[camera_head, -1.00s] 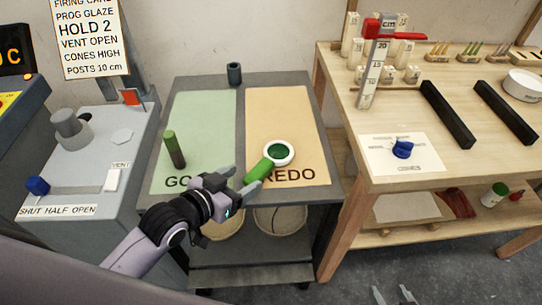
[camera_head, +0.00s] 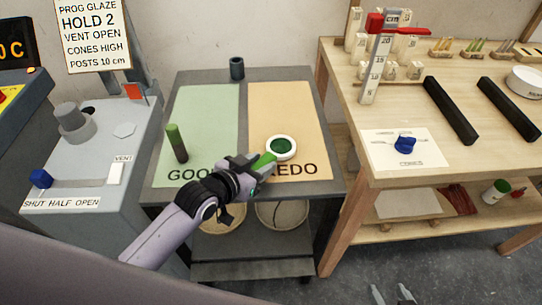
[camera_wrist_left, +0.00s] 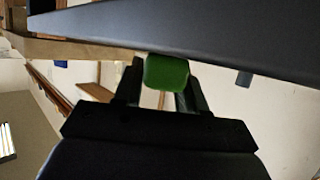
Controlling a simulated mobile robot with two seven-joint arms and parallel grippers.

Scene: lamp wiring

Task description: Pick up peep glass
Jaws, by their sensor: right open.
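The peep glass has a white ring around dark green glass (camera_head: 281,147) and a bright green handle (camera_head: 263,163). Its ring lies over the tan REDO area of the cart top. My left gripper (camera_head: 256,171) is at the handle, with a finger on either side. In the left wrist view the handle's green end (camera_wrist_left: 166,72) lies between the two dark fingers; whether they press on it is unclear. My right gripper (camera_head: 392,294) shows only its fingertips at the bottom edge, apart and empty, over the floor.
A dark stick with a green top (camera_head: 176,143) stands on the green GOOD area (camera_head: 210,110). A small dark cup (camera_head: 237,68) stands at the cart's back. The wooden bench (camera_head: 400,190) is on the right, the grey vent box (camera_head: 85,190) on the left.

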